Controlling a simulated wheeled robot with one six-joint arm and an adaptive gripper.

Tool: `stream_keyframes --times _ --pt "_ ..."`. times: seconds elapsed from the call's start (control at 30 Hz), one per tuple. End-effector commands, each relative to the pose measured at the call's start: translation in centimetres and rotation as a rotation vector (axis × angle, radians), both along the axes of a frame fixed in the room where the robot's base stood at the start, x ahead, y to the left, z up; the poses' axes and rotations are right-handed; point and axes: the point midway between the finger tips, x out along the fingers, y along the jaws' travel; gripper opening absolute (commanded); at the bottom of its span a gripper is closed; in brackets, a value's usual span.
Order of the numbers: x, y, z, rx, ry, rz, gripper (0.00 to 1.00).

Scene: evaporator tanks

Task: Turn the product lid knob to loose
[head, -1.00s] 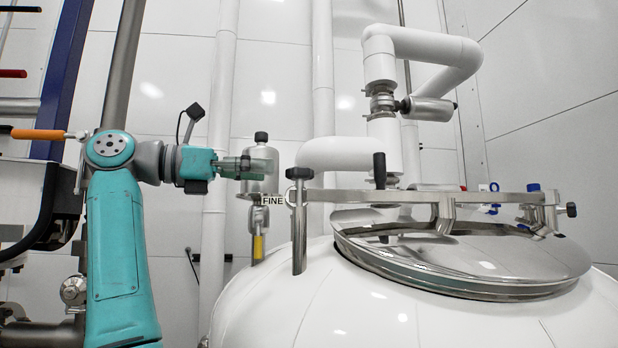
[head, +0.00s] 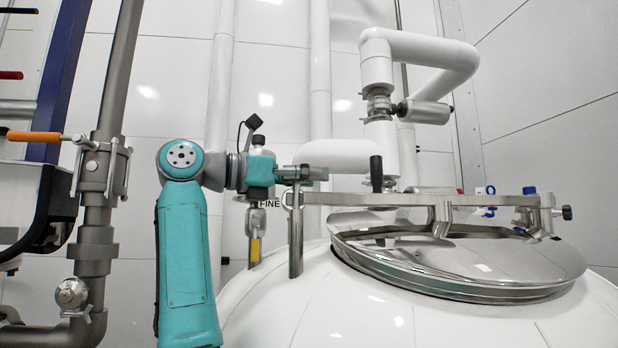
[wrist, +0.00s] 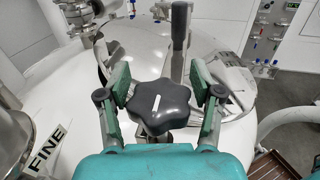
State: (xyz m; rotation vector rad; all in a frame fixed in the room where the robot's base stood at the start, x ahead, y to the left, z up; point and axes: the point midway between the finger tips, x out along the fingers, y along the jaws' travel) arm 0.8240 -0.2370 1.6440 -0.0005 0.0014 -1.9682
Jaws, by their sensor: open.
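A black lobed knob (wrist: 160,107) with a white line on top sits in the middle of the wrist view. My gripper (wrist: 160,84) is open, one green finger at each side of the knob, with the fingertips reaching past its middle. I cannot tell whether either finger touches it. In the head view my gripper (head: 310,173) is at the left end of the metal lid bar (head: 400,199), above a metal post (head: 296,240). The knob cannot be made out there. The shiny round lid (head: 470,262) lies under the bar, on the white tank.
An upright black handle (head: 376,172) stands on the bar beyond my gripper; it also shows in the wrist view (wrist: 180,22). A "FINE" label (wrist: 46,150) and a metal canister are close on the left. White pipes (head: 345,153) rise behind.

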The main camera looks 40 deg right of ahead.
Motion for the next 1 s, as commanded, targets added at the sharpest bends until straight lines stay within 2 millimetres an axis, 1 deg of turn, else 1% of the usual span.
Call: stream_keyframes --times 0.07,0.17,0.2,0.27,0.43,0.73,1.0 --pt "0.00 0.01 0.00 0.000 0.000 0.000 0.66" --pt "0.00 0.01 0.01 0.000 0.000 0.000 0.43" --pt "0.00 0.02 0.01 0.000 0.000 0.000 0.33" --pt "0.00 0.02 0.01 0.000 0.000 0.000 0.18" --pt "0.01 0.05 0.02 0.000 0.000 0.000 0.15" --pt "0.08 0.13 0.02 -0.001 -0.001 0.011 0.14" --pt "0.27 0.13 0.03 -0.002 -0.002 0.101 0.15"
